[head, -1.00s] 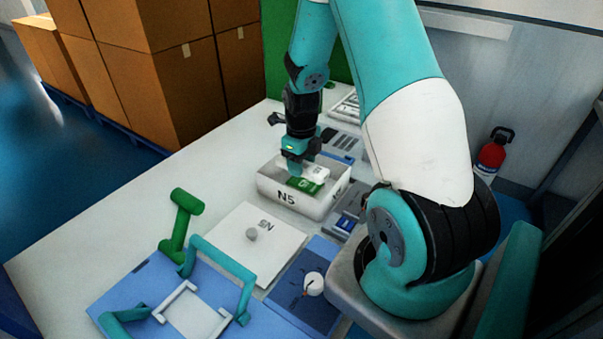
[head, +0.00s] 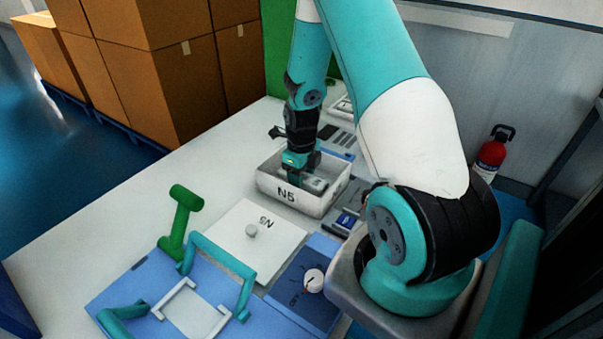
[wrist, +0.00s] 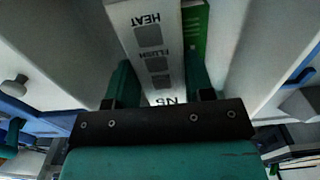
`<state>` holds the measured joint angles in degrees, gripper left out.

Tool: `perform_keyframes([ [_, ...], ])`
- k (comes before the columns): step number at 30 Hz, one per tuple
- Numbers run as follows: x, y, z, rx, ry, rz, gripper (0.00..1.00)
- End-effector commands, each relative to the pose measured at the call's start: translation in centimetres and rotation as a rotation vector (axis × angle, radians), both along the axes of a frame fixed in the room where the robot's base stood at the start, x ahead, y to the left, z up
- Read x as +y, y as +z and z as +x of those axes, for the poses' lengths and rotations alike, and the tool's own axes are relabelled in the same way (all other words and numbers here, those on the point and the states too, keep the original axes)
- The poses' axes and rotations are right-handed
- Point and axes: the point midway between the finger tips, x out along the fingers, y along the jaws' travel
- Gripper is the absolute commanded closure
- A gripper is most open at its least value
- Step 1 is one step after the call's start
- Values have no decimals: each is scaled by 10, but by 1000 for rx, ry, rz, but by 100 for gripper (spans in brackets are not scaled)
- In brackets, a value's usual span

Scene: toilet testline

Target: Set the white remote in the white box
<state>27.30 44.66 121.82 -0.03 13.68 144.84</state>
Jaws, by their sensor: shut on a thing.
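The white box (head: 277,192), marked N5, stands open on the white table. My gripper (head: 296,181) reaches down inside it. In the wrist view my gripper (wrist: 158,82) is shut on the white remote (wrist: 150,62), with one green finger on each side. The remote has grey buttons labelled HEAT and FLUSH and lies between the box walls. In the head view the remote (head: 316,184) shows partly beside the gripper. A green item (wrist: 196,32) lies in the box beside the remote. Whether the remote touches the box floor is unclear.
A white lid (head: 243,252) with a round knob lies in front of the box. Near it are a green handle (head: 180,222), a teal frame on a blue board (head: 143,285) and a blue panel (head: 290,292) with a white knob. Grey devices stand right of the box.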

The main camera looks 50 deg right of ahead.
Motion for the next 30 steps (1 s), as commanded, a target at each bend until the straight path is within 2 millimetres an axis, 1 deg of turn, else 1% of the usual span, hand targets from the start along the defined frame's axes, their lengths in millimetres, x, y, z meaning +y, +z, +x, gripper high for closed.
perform_keyframes([
  [1,0,0,0,-1,0,-1,77],
  [2,0,0,0,-1,0,0,50],
  [3,0,0,0,-1,0,0,40],
  [5,0,1,0,-1,0,-1,26],
  [13,0,2,0,-1,0,-1,26],
  [16,0,9,1,-2,0,-1,26],
  [20,-1,28,2,-6,0,-3,26],
  [27,-1,83,1,-8,1,-5,26],
  [30,-1,103,1,-7,1,-4,26],
])
